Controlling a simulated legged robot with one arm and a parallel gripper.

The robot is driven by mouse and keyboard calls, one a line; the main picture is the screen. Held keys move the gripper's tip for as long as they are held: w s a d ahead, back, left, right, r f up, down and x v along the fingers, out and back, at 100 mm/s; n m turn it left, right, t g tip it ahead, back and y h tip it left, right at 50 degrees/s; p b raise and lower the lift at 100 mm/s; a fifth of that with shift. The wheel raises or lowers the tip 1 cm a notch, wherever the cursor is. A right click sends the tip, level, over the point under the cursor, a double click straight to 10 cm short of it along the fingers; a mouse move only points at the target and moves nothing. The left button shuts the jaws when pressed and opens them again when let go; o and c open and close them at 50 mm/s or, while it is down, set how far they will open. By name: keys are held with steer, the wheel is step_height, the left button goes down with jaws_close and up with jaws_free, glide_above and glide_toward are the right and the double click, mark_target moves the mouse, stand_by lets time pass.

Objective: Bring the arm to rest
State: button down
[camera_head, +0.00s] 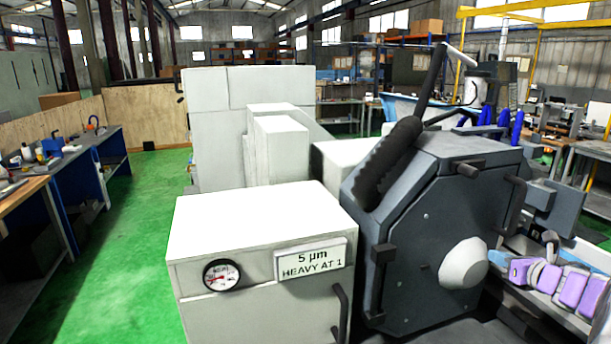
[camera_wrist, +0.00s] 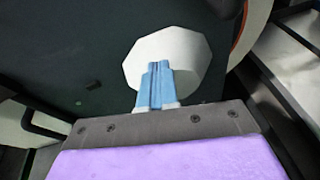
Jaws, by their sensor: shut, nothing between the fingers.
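My gripper (camera_wrist: 158,68) is shut and empty, its two light blue fingers together in the wrist view. In that view the fingertips overlap a white faceted knob (camera_wrist: 190,50) on the dark machine face; I cannot tell whether they touch it. The same white knob (camera_head: 463,265) shows in the head view on the front of the dark grey housing (camera_head: 440,200). My purple arm reaches in from the right there, with its light blue end (camera_head: 497,259) beside the knob.
A pale machine cabinet (camera_head: 265,225) carries a round dial gauge (camera_head: 222,275) and a sign (camera_head: 312,262) reading "5 µm HEAVY AT 1". A dark handle (camera_head: 340,312) juts from its front. Workbenches (camera_head: 95,165) stand left, with clear green floor (camera_head: 135,240) between.

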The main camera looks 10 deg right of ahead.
steer(key=w+a+r+m+h, duration=0.3)
steer(key=a+r+m+h, duration=0.2)
steer(key=r+m, duration=0.3)
steer(key=s+a+f+m+g+h, duration=0.15)
steer(key=s+a+m+g, duration=0.35)
steer(key=m, duration=0.5)
steer(key=s+a+f+m+g+y, duration=0.1)
steer(key=s+a+f+m+g, duration=0.3)
steer(key=s+a, duration=0.7)
steer(key=s+a+f+m+g+y, duration=0.2)
steer(key=s+a+f+m, duration=0.3)
steer(key=s+a, duration=0.7)
steer(key=s+a+f+m+g+y, duration=0.2)
steer(key=s+a+f+m+g, duration=0.2)
steer(key=s+a+m, duration=0.4)
steer(key=s+a+g, duration=0.1)
steer(key=s+a, duration=0.2)
steer(key=s, duration=0.4)
steer(key=shift+a+f+g, duration=0.15)
steer(key=shift+a+g, duration=0.05)
steer(key=shift+g, duration=0.1)
steer(key=shift+y, duration=0.25)
